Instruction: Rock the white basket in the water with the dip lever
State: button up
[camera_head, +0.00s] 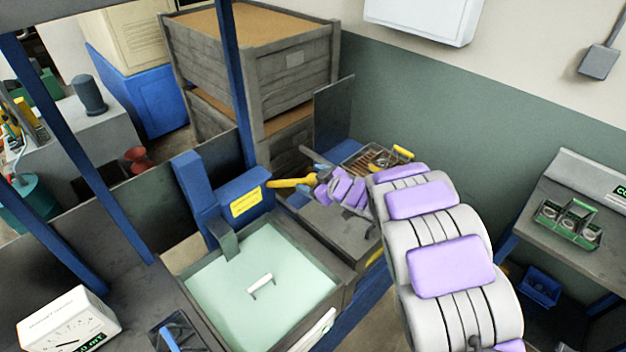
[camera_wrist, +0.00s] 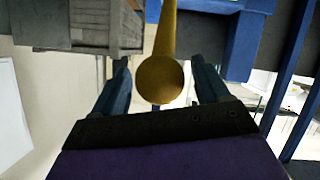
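The yellow dip lever (camera_head: 288,183) sticks out to the right from a blue housing (camera_head: 243,190) with a yellow label. Below it, the tank (camera_head: 335,294) holds pale green water (camera_head: 230,296). A small white bar (camera_head: 261,285) shows in the water; I cannot make out the rest of the white basket. My gripper (camera_head: 318,180) is at the lever's free end. In the wrist view, the round lever end (camera_wrist: 160,80) lies between the two fingers of my gripper (camera_wrist: 160,85), with a visible gap on each side. The gripper is open around it, not clamped.
A wire basket with a yellow handle (camera_head: 402,152) stands on the bench behind my gripper. Stacked wooden crates (camera_head: 250,60) stand at the back. A white dial instrument (camera_head: 68,325) is at front left. A green rack (camera_head: 568,222) sits on the right bench.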

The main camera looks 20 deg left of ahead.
jog(key=shift+d, duration=0.1)
jog(key=shift+s+d+r, duration=0.15)
jog(key=shift+d, duration=0.35)
jog(key=v, duration=1.6)
jog(key=shift+r, duration=0.15)
jog(key=shift+s+a, duration=0.15)
notch_tip(320, 180, down, 7)
jog(key=s+a+m+t+y+b, duration=0.2)
jog(key=m+t+b, duration=0.3)
jog(key=b, duration=1.2)
jog(key=b+x, duration=0.3)
jog(key=x, duration=1.4)
jog(key=shift+a+b, duration=0.1)
jog(key=shift+b, duration=0.25)
